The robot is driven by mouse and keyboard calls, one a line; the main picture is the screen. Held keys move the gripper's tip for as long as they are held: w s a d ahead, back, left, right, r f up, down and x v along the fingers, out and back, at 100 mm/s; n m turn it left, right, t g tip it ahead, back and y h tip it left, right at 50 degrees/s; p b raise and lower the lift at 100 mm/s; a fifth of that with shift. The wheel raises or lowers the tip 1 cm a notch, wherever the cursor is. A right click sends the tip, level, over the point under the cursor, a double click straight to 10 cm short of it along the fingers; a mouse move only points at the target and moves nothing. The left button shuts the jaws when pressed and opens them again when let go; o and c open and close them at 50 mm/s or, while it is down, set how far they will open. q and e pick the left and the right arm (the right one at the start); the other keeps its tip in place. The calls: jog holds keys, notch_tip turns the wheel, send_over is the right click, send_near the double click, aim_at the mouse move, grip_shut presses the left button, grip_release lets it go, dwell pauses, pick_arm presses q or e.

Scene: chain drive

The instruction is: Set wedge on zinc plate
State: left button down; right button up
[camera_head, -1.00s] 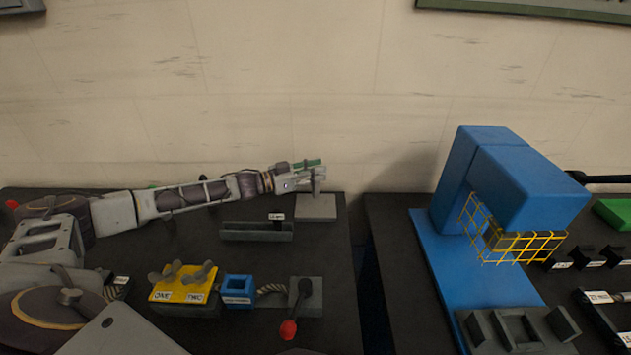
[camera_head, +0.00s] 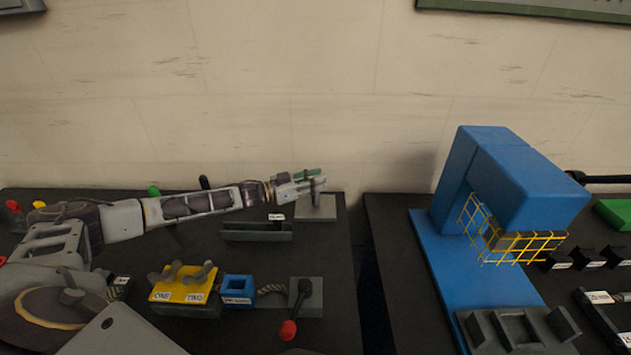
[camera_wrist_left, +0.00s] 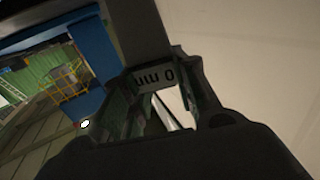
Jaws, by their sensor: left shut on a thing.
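The zinc plate appears to be the flat light-grey plate (camera_head: 318,211) at the back right corner of the left bench. My left gripper (camera_head: 312,184) is just above it, coming in from the left. In the left wrist view my left gripper (camera_wrist_left: 165,95) is shut on a dark grey piece (camera_wrist_left: 143,32) with a white label, partly readable as "0 mm". This seems to be the wedge; its full shape is hidden by the fingers and the frame edge. I cannot tell whether it touches the plate. My right gripper is not in view.
A grey trough (camera_head: 256,234) with a label stands in front of the plate. Nearer are a yellow block (camera_head: 182,288), a blue box (camera_head: 238,289) and a red-knobbed lever (camera_head: 289,328). A gap separates this bench from the blue machine (camera_head: 505,185) with its yellow guard.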

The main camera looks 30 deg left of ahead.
pick_arm(q)
jog(key=c, duration=1.1)
grip_release()
jog(key=shift+f, duration=0.1)
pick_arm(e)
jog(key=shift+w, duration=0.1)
pick_arm(q)
jog(key=b+v, duration=0.1)
jog(key=v, duration=1.1)
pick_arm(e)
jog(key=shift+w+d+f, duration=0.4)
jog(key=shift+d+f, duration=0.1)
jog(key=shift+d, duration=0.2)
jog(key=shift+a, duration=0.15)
